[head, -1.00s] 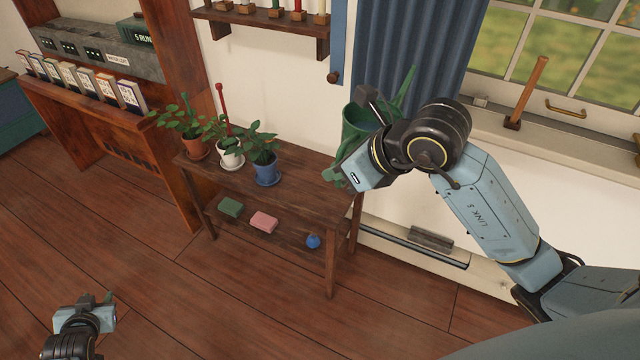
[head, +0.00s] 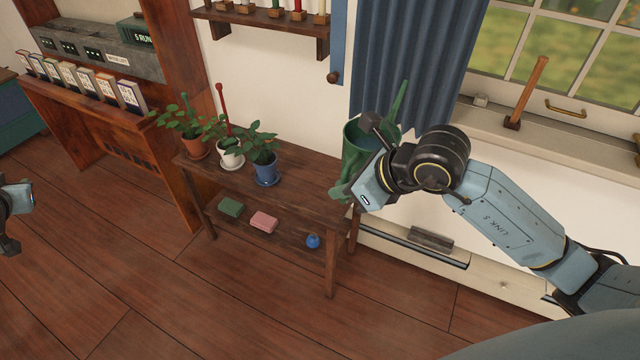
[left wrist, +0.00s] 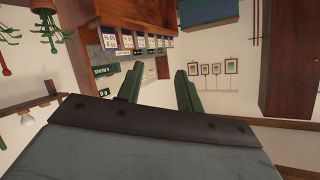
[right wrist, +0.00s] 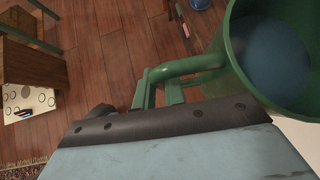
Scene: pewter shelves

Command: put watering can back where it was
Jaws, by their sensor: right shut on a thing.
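The green watering can (head: 351,138) is in the head view, in front of the blue curtain and by the right end of the plant table (head: 312,195). Its spout points up. My right gripper (right wrist: 160,88) is shut on its handle (right wrist: 195,64). The can's open top, with a blue inside, shows in the right wrist view. My right wrist hides part of the can, and I cannot tell its gap from the table. My left gripper (left wrist: 158,82) is open and empty. It is at the left edge of the head view, away from the table.
Three potted plants stand on the table: terracotta (head: 194,148), white (head: 231,158) and blue (head: 267,172). A green block (head: 230,207), a pink block (head: 264,222) and a blue object (head: 313,241) lie on its lower shelf. The windowsill (head: 575,130) holds a wooden-handled tool (head: 527,92).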

